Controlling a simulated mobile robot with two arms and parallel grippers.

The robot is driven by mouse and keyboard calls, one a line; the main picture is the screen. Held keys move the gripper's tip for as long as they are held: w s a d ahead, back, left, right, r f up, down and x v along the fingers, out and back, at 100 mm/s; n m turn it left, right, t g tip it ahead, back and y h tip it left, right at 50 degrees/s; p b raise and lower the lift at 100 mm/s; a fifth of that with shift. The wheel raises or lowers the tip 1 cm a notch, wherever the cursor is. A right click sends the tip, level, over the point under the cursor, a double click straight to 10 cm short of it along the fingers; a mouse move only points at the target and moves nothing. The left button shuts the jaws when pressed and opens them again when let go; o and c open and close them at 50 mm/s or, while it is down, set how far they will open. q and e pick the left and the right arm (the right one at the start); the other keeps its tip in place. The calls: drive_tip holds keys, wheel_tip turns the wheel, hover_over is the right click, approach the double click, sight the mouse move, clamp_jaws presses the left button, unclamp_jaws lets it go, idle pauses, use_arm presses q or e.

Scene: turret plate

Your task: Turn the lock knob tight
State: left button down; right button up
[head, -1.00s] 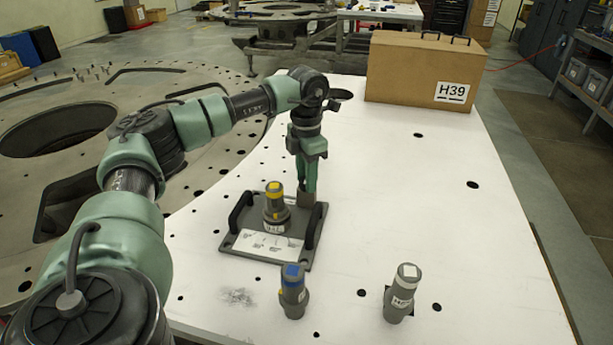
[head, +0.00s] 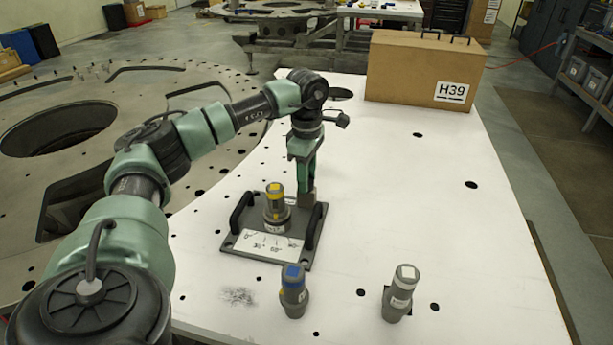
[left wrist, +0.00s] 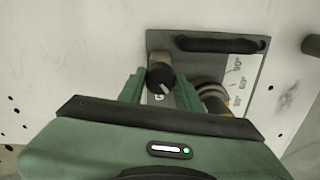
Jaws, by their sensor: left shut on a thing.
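The lock knob (left wrist: 160,77) is a dark round knob with a white line on its top, at the plate's edge in the left wrist view. My left gripper (left wrist: 160,88) has a green finger on each side of it and is shut on it. In the head view my left gripper (head: 307,190) points straight down at the right rear corner of the grey turret plate (head: 245,251); its fingers mostly hide the knob there. A grey cylinder with a yellow top (head: 274,203) stands upright on the plate beside the gripper. My right gripper is not in view.
The plate has two black handles (head: 242,212) and a white scale label (head: 268,246). A blue-marked cylinder (head: 293,292) and a white-topped cylinder (head: 399,293) stand in front. A cardboard box (head: 420,68) marked H39 is at the back. The white table (head: 430,190) is clear at right.

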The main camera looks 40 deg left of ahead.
use_arm(q)
drive_tip(key=m, duration=0.4)
drive_tip(key=shift+m, duration=1.7)
drive_tip(key=c, duration=1)
unclamp_jaws()
drive_tip(key=shift+o, duration=0.2)
drive_tip(key=shift+r, duration=0.1)
wheel_tip(320, 180, up, 6)
drive_tip(key=shift+d+r+b, duration=0.1)
drive_tip(key=shift+r+b, duration=0.05)
drive_tip(key=shift+b, duration=0.45)
drive_tip(key=shift+r, duration=0.7)
